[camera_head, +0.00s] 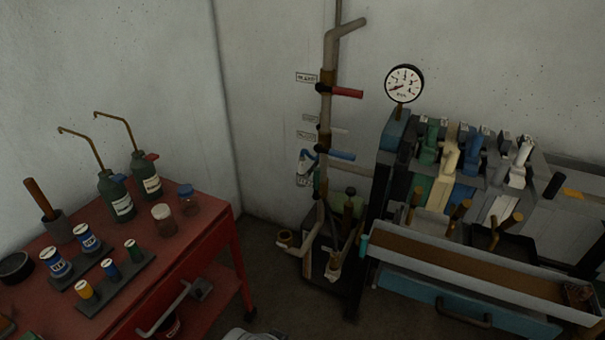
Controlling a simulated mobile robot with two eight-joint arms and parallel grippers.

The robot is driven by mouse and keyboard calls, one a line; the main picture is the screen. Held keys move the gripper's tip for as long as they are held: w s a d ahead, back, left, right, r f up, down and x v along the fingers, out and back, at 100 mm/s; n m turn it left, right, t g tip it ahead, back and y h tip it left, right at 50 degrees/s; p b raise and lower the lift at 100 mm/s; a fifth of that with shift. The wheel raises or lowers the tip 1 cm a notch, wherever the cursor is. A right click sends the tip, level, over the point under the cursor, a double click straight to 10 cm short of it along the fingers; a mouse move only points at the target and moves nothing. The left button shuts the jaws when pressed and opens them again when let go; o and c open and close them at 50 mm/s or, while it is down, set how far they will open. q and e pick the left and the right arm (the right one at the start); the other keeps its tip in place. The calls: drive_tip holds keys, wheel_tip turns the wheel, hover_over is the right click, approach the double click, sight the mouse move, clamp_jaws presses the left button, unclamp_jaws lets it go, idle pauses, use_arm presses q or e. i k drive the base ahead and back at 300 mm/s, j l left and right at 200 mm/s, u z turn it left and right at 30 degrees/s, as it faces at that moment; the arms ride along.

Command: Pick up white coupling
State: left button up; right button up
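A white upright fitting (522,160), which may be the white coupling, stands at the right end of a row on the bench at the right. It is small in the view, so I cannot tell its exact shape. Beside it in the row are a blue fitting (474,152), a cream fitting (449,160) and a green fitting (430,143).
A brown-lined trough (460,266) and a blue drawer (470,318) front the bench. A pipe stand (325,110) with red and blue handles and a dial gauge (404,83) stand left of it. A red cart (205,235) with oil cans and small containers is at left. Dark floor lies between.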

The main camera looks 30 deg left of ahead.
sight(301, 161)
drive_tip(key=i, duration=0.4)
drive_tip(key=i+u, duration=0.2)
drive_tip(key=u, duration=0.3)
drive_tip(key=i+u, duration=0.2)
drive_tip(key=u, duration=1.55)
drive_tip(key=i+l, duration=0.15)
drive_tip(key=l, duration=0.2)
drive_tip(key=i+l, duration=0.15)
drive_tip(key=l, duration=0.15)
